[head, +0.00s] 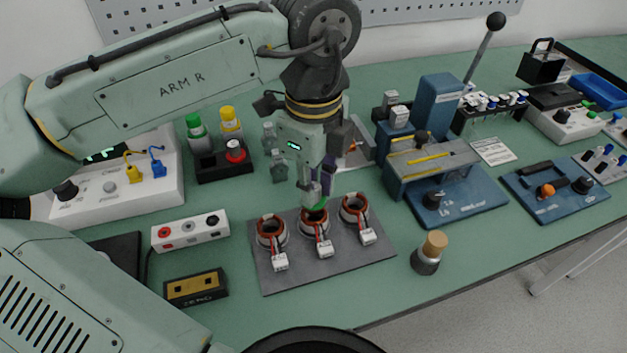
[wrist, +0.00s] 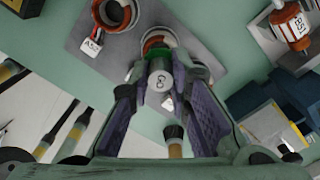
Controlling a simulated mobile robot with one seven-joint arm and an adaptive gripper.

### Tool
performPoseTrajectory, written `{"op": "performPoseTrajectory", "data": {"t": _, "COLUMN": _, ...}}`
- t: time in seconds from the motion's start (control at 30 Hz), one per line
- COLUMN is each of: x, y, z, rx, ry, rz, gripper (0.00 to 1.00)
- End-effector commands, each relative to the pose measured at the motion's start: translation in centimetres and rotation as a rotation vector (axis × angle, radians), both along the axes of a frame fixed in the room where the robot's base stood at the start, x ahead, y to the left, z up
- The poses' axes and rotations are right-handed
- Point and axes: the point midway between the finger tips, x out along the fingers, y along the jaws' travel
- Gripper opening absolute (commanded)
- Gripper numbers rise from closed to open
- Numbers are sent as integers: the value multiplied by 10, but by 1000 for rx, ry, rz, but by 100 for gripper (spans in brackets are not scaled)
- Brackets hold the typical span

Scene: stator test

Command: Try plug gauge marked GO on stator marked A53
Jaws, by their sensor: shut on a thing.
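Three stators with copper windings and white tags stand on a grey mat (head: 280,283): left (head: 270,232), middle (head: 318,238) and right (head: 354,208). The tags are too small to read in the head view. My gripper (head: 316,192) is shut on a plug gauge (head: 316,210) with a green band, at the middle stator. In the wrist view the gauge's grey end (wrist: 161,80) shows a mark that looks like GO, between the fingers. A stator ring (wrist: 157,42) lies right behind it. Another stator (wrist: 117,14) carries a tag (wrist: 92,43) starting A5. Whether the gauge is inside the bore is hidden.
A dark pot with a wooden-topped piece (head: 430,252) stands right of the mat. A box marked ZERO (head: 196,287) and a white socket box (head: 190,230) stand left. The bench front by the mat is clear.

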Motion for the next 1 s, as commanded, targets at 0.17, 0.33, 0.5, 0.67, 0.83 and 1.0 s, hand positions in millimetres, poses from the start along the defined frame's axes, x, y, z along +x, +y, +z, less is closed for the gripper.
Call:
{"op": "performPoseTrajectory", "data": {"t": 0.17, "x": 0, "y": 0, "z": 1, "rx": 0, "ry": 0, "rz": 0, "gripper": 0}}
{"op": "performPoseTrajectory", "data": {"t": 0.33, "x": 0, "y": 0, "z": 0, "rx": -2, "ry": 1, "rz": 0, "gripper": 0}}
{"op": "performPoseTrajectory", "data": {"t": 0.5, "x": 0, "y": 0, "z": -3, "rx": -3, "ry": -1, "rz": 0, "gripper": 0}}
{"op": "performPoseTrajectory", "data": {"t": 0.67, "x": 0, "y": 0, "z": -4, "rx": -1, "ry": 0, "rz": 1, "gripper": 0}}
{"op": "performPoseTrajectory", "data": {"t": 0.83, "x": 0, "y": 0, "z": -4, "rx": -1, "ry": -1, "rz": 1, "gripper": 0}}
{"op": "performPoseTrajectory", "data": {"t": 1.0, "x": 0, "y": 0, "z": -4, "rx": -1, "ry": -1, "rz": 1, "gripper": 0}}
